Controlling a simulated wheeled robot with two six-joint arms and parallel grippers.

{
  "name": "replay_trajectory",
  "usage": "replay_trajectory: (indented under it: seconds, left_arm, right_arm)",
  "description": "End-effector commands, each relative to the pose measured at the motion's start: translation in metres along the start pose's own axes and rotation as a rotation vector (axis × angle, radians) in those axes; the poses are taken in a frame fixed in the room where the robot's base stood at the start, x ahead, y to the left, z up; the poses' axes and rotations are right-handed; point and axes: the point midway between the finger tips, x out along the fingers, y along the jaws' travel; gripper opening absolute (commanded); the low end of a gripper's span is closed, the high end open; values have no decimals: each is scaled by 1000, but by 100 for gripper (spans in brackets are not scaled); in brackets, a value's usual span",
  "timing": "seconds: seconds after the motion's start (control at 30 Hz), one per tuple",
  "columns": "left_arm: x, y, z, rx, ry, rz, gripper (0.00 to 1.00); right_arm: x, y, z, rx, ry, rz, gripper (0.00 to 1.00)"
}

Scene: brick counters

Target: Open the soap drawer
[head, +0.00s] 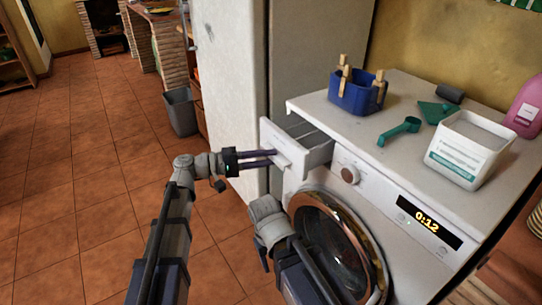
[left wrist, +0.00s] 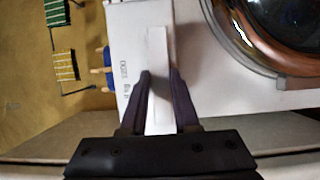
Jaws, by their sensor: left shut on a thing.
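The soap drawer (head: 311,152) is at the upper left of the white washing machine (head: 385,205) and stands pulled out, its inside compartments showing from above. My left gripper (head: 274,158) is at the drawer's front, its fingers shut on the drawer's pale handle (head: 283,161). In the left wrist view the handle (left wrist: 157,80) lies between the two dark fingers. My right arm shows low in the head view, in front of the round door (head: 338,245); its gripper's fingertips cannot be made out.
On the machine top are a blue peg basket (head: 357,93), a teal scoop (head: 399,131), a white tub (head: 468,150) and a pink bottle (head: 525,106). A tall pale cabinet (head: 229,80) stands close left of the drawer.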

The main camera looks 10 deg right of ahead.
Motion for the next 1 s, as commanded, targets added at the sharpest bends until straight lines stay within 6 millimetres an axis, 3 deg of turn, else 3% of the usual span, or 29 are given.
replay_trajectory:
  seconds: [0.4,0.87,0.9,1.0]
  left_arm:
    - [-52,-3,25,-1,-4,-11,0]
    - [-58,-3,27,-1,-7,-11,0]
    - [-58,-3,27,-1,-7,-11,30]
    - [-58,-3,27,-1,-6,-9,42]
  right_arm:
    - [1,0,0,0,0,0,58]
    - [1,0,0,0,0,0,58]
    - [1,0,0,0,0,0,58]
    - [1,0,0,0,0,0,58]
